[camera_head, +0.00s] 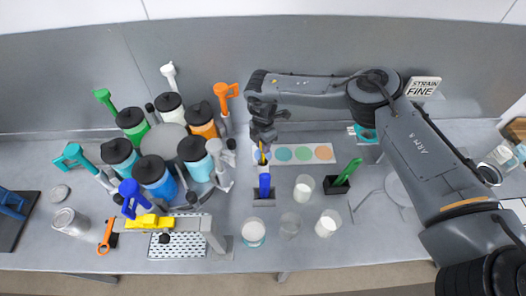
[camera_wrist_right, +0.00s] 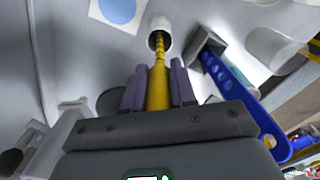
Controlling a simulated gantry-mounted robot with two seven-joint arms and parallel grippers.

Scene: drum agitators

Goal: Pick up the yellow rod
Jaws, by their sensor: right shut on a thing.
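The yellow rod (camera_wrist_right: 159,70) shows best in the right wrist view. Its far end, which looks spiralled, reaches into the mouth of a small white cup (camera_wrist_right: 165,24). My right gripper (camera_wrist_right: 157,90) has its dark fingers on either side of the rod's thicker part and is shut on it. I cannot tell whether the rod touches the cup. My left gripper is in neither view.
A blue tool (camera_head: 265,184) stands in a grey holder (camera_head: 264,200) close by. A green tool (camera_head: 349,171) stands in a black holder. White cups (camera_head: 303,187) stand in front. A ring of coloured, black-lidded jars (camera_head: 155,178) fills the left. The front right table is clear.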

